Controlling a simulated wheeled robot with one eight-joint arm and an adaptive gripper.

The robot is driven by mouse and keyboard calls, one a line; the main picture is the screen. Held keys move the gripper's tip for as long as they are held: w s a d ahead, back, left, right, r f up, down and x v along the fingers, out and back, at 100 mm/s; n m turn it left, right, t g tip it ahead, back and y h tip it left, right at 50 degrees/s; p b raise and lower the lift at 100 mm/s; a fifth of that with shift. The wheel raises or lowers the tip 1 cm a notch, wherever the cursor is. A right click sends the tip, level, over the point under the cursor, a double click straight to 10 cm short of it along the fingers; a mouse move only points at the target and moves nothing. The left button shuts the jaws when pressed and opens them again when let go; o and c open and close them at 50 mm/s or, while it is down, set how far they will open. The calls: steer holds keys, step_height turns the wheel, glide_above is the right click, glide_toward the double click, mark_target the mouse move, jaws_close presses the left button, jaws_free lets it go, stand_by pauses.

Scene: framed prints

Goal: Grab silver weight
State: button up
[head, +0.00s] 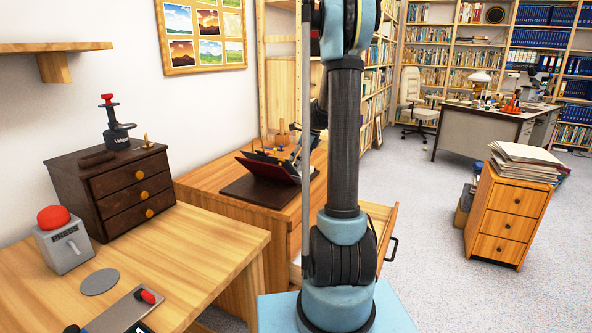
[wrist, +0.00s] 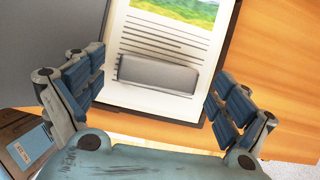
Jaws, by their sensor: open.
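The silver weight (wrist: 157,74) is a plain grey bar in the wrist view. It lies across a printed page (wrist: 150,102) with a green landscape picture at its top. My gripper (wrist: 154,77) is open, one finger to the left of the weight and one to the right. Both fingers are apart from the bar, and nothing is between them but the weight and page below. In the head view my arm covers part of the middle desk, and I cannot make out the weight or the gripper clearly there.
The middle wooden desk (head: 205,187) bears a dark board (head: 250,190) and has an open drawer (head: 378,216) behind my arm. A dark chest (head: 110,188) and a red-button box (head: 62,240) stand on the left table. A small cabinet (head: 507,215) with papers stands right. Grey floor is clear between.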

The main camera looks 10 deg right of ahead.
steer(key=shift+f, duration=0.25)
steer(key=c, duration=1.4)
steer(key=shift+r, duration=0.2)
